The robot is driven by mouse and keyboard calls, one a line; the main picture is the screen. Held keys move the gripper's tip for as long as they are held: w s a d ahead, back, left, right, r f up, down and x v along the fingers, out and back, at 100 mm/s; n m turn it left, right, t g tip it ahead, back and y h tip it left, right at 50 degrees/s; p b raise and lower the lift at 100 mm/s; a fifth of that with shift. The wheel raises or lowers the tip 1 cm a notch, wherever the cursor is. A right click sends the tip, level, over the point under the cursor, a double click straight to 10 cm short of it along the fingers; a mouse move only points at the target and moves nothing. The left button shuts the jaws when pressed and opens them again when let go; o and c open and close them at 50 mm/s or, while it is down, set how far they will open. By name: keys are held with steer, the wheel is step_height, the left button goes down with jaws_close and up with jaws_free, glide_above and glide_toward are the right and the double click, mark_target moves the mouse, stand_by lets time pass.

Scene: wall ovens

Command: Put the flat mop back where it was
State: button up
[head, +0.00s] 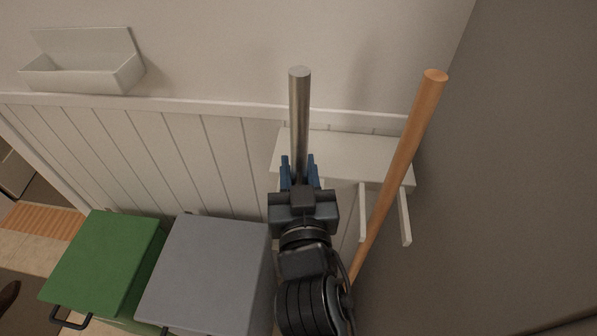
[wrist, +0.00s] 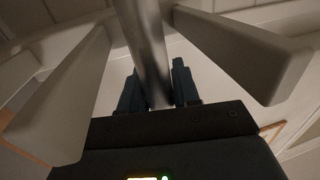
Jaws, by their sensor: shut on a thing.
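My gripper (head: 299,168) is shut on the grey metal handle (head: 299,105) of what looks like the flat mop. The handle stands roughly upright in front of the white wall rack (head: 340,155). In the wrist view the handle (wrist: 145,30) runs between the blue fingers of my gripper (wrist: 155,85). There, one pale rack prong (wrist: 65,95) shows on its left and another prong (wrist: 245,50) on its right. I cannot tell how deep the handle sits between them. The mop's lower end is hidden behind my arm.
A wooden pole (head: 408,150) stands between two rack prongs to the right. A green-lidded bin (head: 105,258) and a grey-lidded bin (head: 208,270) stand at the lower left. A white wall box (head: 85,75) hangs at the upper left. A dark grey wall closes the right side.

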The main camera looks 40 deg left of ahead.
steer(key=shift+f, duration=0.4)
steer(key=shift+f, duration=0.15)
steer(key=o, duration=1.1)
steer(key=shift+c, duration=0.2)
steer(key=shift+s+d, duration=0.2)
steer(key=shift+s, duration=0.05)
steer(key=v, duration=1.1)
steer(key=shift+s+d, duration=0.15)
